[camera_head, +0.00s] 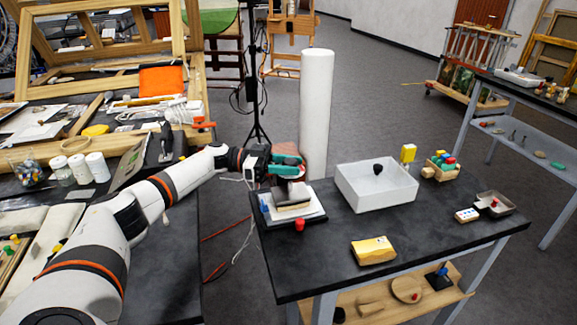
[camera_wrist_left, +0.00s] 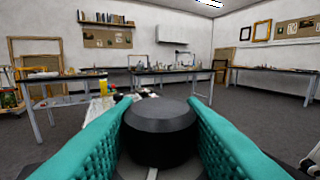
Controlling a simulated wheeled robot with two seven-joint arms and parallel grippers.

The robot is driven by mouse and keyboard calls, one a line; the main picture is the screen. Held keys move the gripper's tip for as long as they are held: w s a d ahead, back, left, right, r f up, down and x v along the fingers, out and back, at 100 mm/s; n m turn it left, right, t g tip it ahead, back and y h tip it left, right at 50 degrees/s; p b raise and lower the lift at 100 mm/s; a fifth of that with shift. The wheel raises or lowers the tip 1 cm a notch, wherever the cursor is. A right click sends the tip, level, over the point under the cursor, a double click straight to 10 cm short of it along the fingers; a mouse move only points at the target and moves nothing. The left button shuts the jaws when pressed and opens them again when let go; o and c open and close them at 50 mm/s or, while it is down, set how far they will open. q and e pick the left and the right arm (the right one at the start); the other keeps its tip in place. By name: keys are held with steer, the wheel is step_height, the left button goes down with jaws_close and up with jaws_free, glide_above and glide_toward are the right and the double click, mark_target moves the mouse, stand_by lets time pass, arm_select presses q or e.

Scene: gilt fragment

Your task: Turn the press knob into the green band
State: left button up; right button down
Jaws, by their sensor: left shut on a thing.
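The press (camera_head: 292,207) stands at the left end of the dark table, with a pale stack in it on a white base. Its black knob (camera_wrist_left: 160,130) fills the middle of the left wrist view, with a faceted top and a pale line below it. My left gripper (camera_head: 288,166) is shut on the knob, its two teal fingers (camera_wrist_left: 160,135) along either side. In the head view the fingers cover the knob. I cannot make out the green band in either view. My right gripper is in neither view.
A white bin (camera_head: 347,193) holding a small black thing stands on the dark table (camera_head: 325,265). A yellow block (camera_head: 373,250) lies in front. A red peg (camera_head: 300,225) stands beside the press. A tall white cylinder (camera_head: 316,115) rises behind.

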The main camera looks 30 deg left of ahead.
arm_select(q)
steer(key=o, duration=1)
steer(key=shift+d+f, duration=0.1)
steer(key=shift+c, duration=0.2)
steer(key=b+v, duration=0.3)
steer(key=v, duration=0.9)
